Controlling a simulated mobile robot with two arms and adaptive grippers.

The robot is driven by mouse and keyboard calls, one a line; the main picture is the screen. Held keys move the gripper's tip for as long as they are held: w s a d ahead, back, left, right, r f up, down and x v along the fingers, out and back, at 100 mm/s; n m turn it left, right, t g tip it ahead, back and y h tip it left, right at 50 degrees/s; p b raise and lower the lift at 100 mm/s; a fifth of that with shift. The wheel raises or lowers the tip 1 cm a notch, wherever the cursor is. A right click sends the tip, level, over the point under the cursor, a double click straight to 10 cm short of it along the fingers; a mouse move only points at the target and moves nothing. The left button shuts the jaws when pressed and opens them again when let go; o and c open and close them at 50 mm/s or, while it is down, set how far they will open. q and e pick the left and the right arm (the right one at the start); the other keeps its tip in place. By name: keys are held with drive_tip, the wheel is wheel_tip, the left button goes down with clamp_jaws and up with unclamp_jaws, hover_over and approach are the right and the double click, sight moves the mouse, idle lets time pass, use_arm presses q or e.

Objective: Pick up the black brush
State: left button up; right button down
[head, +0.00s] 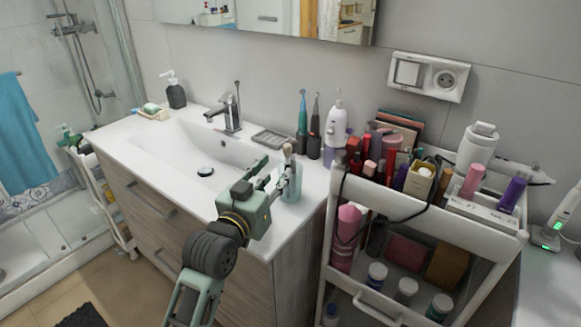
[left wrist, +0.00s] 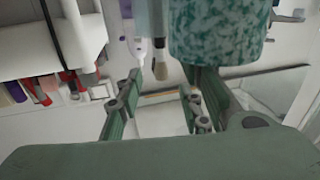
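A brush with tan bristles (head: 287,150) and a dark band stands upright at a speckled teal cup (head: 291,188) on the front edge of the sink counter. In the left wrist view, which is upside down, the brush's bristles (left wrist: 161,71) show between my left fingers, beside the large cup (left wrist: 215,30). My left gripper (head: 273,173) is at the cup and brush in the head view. Its fingers (left wrist: 160,102) are apart in the wrist view, with no clear contact on the brush. Most of the handle is hidden. My right gripper is not in view.
Two electric toothbrushes (head: 302,125) and a white-purple bottle (head: 336,122) stand behind the cup. A crowded white cart (head: 395,203) is close on the right. The sink basin (head: 195,150) is open to the left. A soap dispenser (head: 175,95) stands at the back left.

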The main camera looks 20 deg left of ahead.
sight(286, 157)
use_arm(q)
drive_tip(key=w, duration=0.2)
drive_tip(key=w+p, duration=0.1)
drive_tip(key=w, duration=0.4)
drive_tip(key=shift+d+r, duration=0.25)
drive_tip(key=shift+d, duration=0.15)
drive_tip(key=shift+s, duration=0.1)
drive_tip(key=shift+c, duration=0.3)
clamp_jaws()
